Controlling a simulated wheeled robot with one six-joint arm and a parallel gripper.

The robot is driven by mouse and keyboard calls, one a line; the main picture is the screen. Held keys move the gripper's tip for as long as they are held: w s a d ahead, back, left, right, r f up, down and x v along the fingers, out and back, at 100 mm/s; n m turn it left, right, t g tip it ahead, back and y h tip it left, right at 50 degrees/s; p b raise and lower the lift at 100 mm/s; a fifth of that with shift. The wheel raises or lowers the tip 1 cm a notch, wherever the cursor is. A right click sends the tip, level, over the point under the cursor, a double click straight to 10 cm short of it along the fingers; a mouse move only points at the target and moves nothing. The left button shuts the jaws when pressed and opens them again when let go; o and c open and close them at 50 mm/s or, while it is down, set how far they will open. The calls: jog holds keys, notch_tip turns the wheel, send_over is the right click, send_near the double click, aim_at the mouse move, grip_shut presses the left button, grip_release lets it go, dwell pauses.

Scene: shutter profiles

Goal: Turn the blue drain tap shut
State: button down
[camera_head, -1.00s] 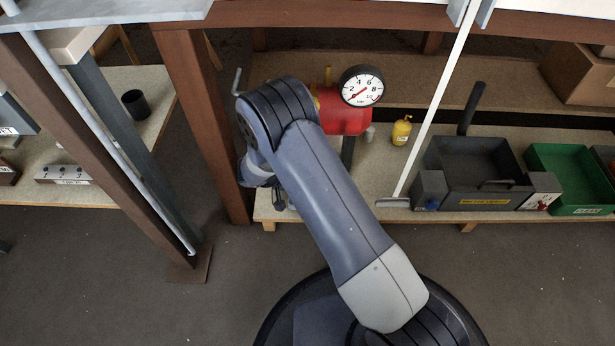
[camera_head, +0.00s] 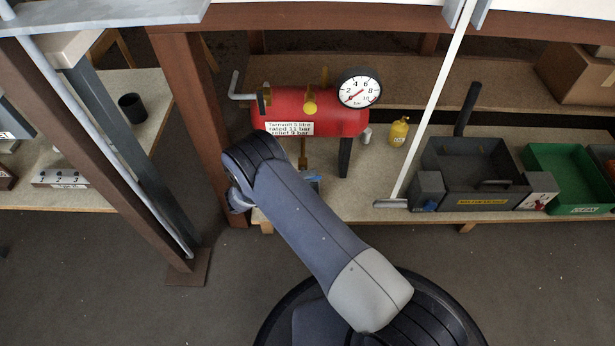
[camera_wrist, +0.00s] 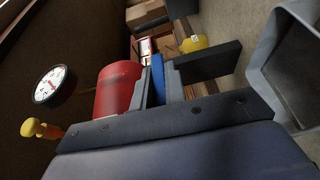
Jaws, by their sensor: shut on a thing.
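The red pressure tank (camera_head: 340,115) stands on legs on the workbench, with a brass-coloured drain pipe (camera_head: 303,152) below it. The blue drain tap (camera_head: 313,178) shows as a small blue patch at the foot of this pipe, partly hidden by my arm. In the wrist view the blue tap (camera_wrist: 158,72) sits between the dark fingers of my gripper (camera_wrist: 160,84), close against the red tank (camera_wrist: 118,88). My gripper is shut on the tap. How far the tap is turned cannot be told. In the head view my arm hides most of the gripper.
A dial gauge (camera_head: 359,90) and a yellow knob (camera_head: 310,107) sit on the tank. A yellow bottle (camera_head: 398,132), a slanted white pole (camera_head: 432,110), a dark grey bin (camera_head: 470,192) and a green bin (camera_head: 572,180) stand to the right. A brown post (camera_head: 205,120) is close on the left.

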dwell(0.4)
jog(key=c, duration=1.4)
grip_release()
jog(key=shift+c, duration=0.2)
jog(key=p+v, duration=0.2)
jog(key=v, duration=0.9)
jog(key=shift+f, duration=0.2)
jog(key=shift+w+d, duration=0.1)
jog(key=shift+w, duration=0.05)
jog(key=shift+h, duration=0.3)
jog(key=b+x, duration=0.2)
jog(key=x, duration=0.8)
jog(key=shift+w+d+f, duration=0.1)
jog(key=shift+d, duration=0.25)
